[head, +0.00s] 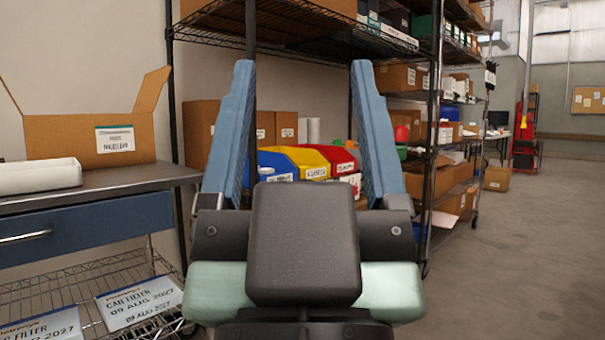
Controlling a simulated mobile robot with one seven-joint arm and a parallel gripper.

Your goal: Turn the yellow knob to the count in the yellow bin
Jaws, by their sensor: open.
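My gripper (302,75) is close in the middle of the head view, its two blue fingers wide apart with nothing between them. Beyond it, on a shelf of the wire rack, sits the yellow bin (305,160) with a white label. It stands between a blue bin (277,164) on its left and a red bin (340,158) on its right. My gripper hides the lower fronts of the bins, and I cannot see what the yellow bin holds. No yellow knob shows in this view.
A metal workbench (105,180) with a blue drawer (88,226) stands at the left, bearing an open cardboard box (90,135) and a white tray (40,177). Labelled packages (140,302) lie on its lower wire shelf. Stocked racks (440,130) stand behind. The floor (530,260) at the right is clear.

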